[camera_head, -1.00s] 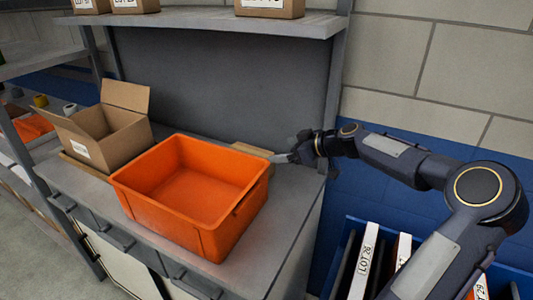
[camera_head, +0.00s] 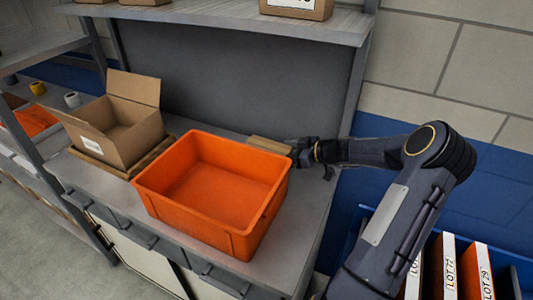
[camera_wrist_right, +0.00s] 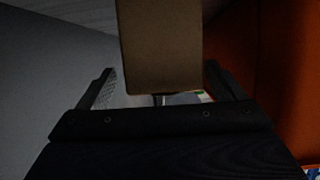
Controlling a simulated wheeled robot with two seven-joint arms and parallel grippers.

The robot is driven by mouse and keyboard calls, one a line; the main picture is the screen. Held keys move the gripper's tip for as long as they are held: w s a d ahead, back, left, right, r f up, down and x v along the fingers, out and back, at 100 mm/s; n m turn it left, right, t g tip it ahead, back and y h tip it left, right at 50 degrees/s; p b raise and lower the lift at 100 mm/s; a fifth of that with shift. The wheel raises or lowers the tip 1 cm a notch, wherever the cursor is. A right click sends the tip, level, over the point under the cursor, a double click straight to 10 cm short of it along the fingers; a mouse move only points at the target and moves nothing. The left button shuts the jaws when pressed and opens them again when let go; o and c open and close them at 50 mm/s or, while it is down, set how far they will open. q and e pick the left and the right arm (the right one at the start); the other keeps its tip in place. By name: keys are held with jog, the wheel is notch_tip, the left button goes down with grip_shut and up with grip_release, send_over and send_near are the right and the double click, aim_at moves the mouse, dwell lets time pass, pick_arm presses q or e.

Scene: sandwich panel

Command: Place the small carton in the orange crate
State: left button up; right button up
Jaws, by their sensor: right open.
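The small brown carton (camera_head: 268,145) lies on the grey worktop behind the orange crate, partly hidden by the crate's rim. The orange crate (camera_head: 213,205) stands empty on the worktop. My right gripper (camera_head: 294,152) is at the carton's right end, behind the crate's right back corner. In the right wrist view the carton (camera_wrist_right: 160,45) shows between the two open fingers, with a visible gap to each finger. The orange crate wall (camera_wrist_right: 290,70) is close on the right in that view. My left gripper is not in view.
An open cardboard box (camera_head: 118,128) stands left of the crate. A grey back panel (camera_head: 240,80) rises close behind the carton. A shelf (camera_head: 220,12) with cartons hangs above. A blue bin (camera_head: 510,262) with labelled items is at lower right.

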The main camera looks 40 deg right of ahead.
aim_at(275, 152)
jog(key=x, duration=0.2)
jog(key=p+x, duration=0.1)
jog(key=shift+w+a, duration=0.3)
jog(key=shift+a, duration=0.05)
jog(key=c, duration=1.1)
jog(key=shift+r, duration=0.1)
jog(key=shift+c, duration=0.7)
